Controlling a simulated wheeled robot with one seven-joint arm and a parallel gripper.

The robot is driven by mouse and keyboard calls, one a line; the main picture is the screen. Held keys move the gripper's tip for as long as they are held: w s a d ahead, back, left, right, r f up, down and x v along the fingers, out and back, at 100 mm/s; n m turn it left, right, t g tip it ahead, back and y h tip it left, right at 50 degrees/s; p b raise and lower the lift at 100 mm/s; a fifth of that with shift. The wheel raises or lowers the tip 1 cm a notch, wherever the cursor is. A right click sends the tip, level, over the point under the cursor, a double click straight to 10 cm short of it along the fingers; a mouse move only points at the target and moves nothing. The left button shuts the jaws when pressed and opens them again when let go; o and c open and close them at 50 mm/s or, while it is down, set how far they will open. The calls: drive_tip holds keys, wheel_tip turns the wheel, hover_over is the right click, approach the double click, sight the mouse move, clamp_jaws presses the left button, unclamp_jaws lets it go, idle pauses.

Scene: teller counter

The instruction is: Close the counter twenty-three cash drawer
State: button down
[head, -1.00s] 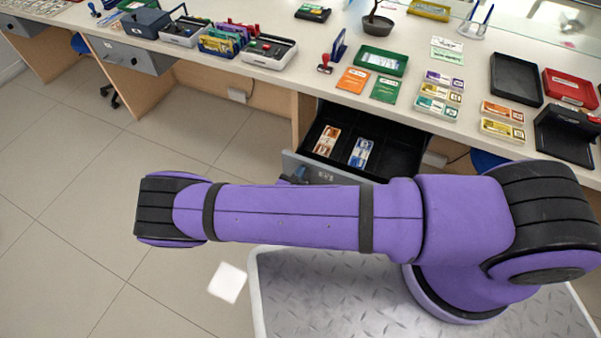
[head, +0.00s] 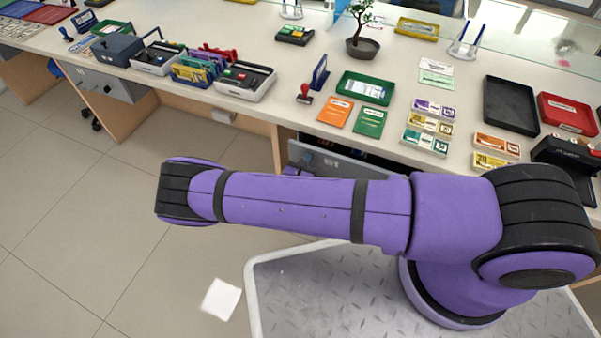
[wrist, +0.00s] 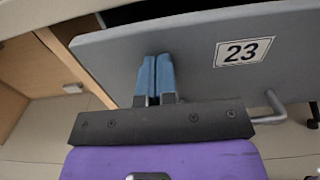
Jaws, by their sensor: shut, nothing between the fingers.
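The counter twenty-three cash drawer has a grey front (wrist: 200,50) with a "23" label (wrist: 243,52) in the wrist view. A dark gap shows along its top edge, so the drawer stands slightly open under the counter. In the head view the drawer front (head: 345,164) shows just beyond my purple arm, which hides its lower part. My gripper (wrist: 155,62) is shut and empty, its blue fingertips at the drawer front, left of the label. They appear to touch it. The bar handle (wrist: 272,110) lies to the right of the fingers.
The white counter top (head: 285,100) above holds a green tray (head: 363,88), a stamp (head: 305,93), card stacks and a black tray (head: 511,105). A wooden side panel (wrist: 20,65) stands left of the drawer. Open tiled floor (head: 75,220) lies left.

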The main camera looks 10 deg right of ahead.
drive_tip(key=x, duration=0.6)
drive_tip(key=shift+s, duration=0.1)
drive_tip(key=shift+w+d+r, duration=0.1)
drive_tip(key=shift+w+r, duration=0.05)
drive_tip(key=shift+w, duration=0.05)
